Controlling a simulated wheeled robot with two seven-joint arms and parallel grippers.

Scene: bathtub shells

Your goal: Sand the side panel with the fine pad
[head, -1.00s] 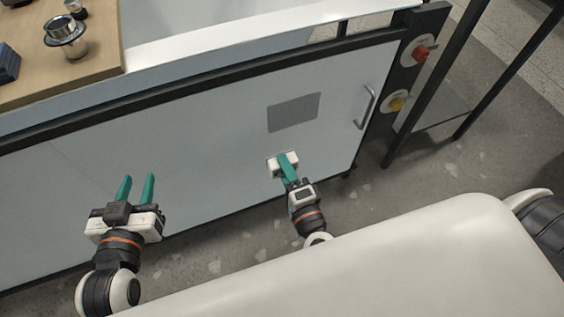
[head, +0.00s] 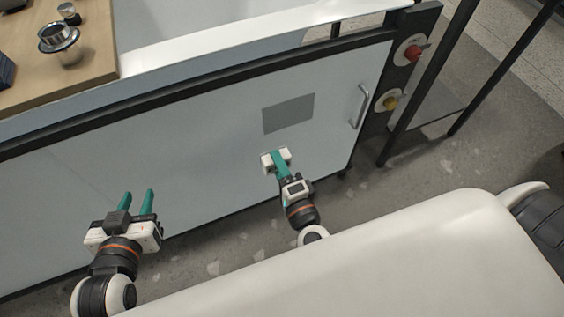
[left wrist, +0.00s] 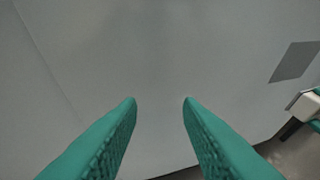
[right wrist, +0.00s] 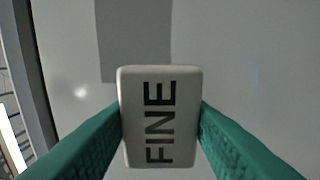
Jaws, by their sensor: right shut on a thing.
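The side panel (head: 200,150) is a large pale upright sheet below the tub rim, with a darker grey rectangular patch (head: 288,113) toward its right part. The patch also shows in the right wrist view (right wrist: 135,35) and the left wrist view (left wrist: 295,62). My right gripper (head: 276,160) is shut on the fine pad (right wrist: 160,115), a white block marked FINE, held just below the patch; whether it touches the panel I cannot tell. My left gripper (head: 138,200) is open and empty in front of the panel's left part.
A metal handle (head: 359,106) sticks out right of the patch. A wooden board (head: 90,60) with a metal cup (head: 62,43) lies at the upper left.

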